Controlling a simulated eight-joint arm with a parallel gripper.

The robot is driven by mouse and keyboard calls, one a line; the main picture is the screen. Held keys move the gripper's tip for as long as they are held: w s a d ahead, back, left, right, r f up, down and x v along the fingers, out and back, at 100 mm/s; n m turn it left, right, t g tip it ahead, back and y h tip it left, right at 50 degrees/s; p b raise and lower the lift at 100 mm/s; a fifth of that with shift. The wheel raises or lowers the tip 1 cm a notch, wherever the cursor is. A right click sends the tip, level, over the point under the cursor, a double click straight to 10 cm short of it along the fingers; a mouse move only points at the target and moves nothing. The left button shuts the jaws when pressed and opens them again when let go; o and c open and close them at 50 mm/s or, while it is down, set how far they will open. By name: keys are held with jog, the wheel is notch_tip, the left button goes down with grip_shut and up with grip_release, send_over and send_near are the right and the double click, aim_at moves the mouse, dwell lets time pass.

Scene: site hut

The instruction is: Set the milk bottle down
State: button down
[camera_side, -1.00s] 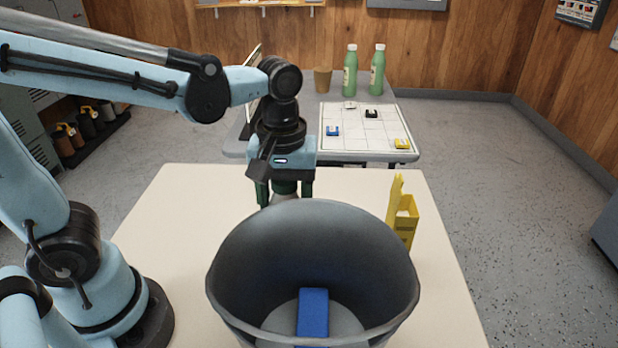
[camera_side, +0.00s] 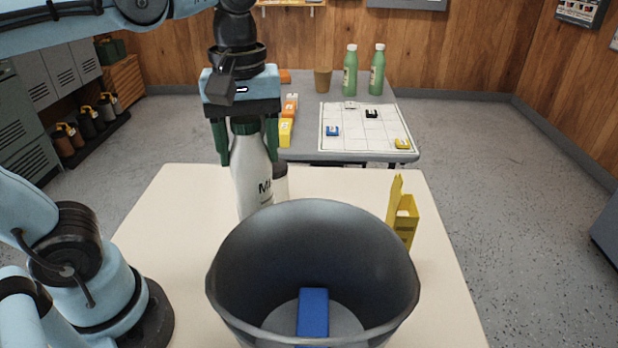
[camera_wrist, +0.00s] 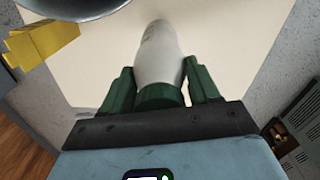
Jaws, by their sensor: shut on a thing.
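The milk bottle (camera_side: 252,188) is white with a dark green cap and dark lettering. It hangs about upright between the green fingers of my gripper (camera_side: 248,158), which is shut on its neck and cap. The bottle's base is hidden behind the dark bucket in the side view, so I cannot tell whether it touches the cream table (camera_side: 180,210). In the wrist view, my gripper (camera_wrist: 160,82) holds the bottle (camera_wrist: 160,50) at its cap end, with the pale tabletop beyond.
A large dark grey bucket (camera_side: 240,265) with a blue block (camera_side: 312,312) inside stands in front. A small dark-topped container (camera_side: 281,180) stands close beside the bottle. The table's left part is clear. A second table (camera_side: 310,145) stands behind.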

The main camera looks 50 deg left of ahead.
jog(key=s+a+f+n, duration=0.1)
jog(key=a+f+n, duration=0.1)
jog(key=a+f, duration=0.8)
jog(key=shift+s+a+f, duration=0.15)
jog(key=shift+a+f, duration=0.2)
jog(key=shift+a, duration=1.3)
jog(key=shift+f, duration=0.15)
jog(key=shift+c, duration=1.3)
grip_release()
notch_tip(320, 180, up, 12)
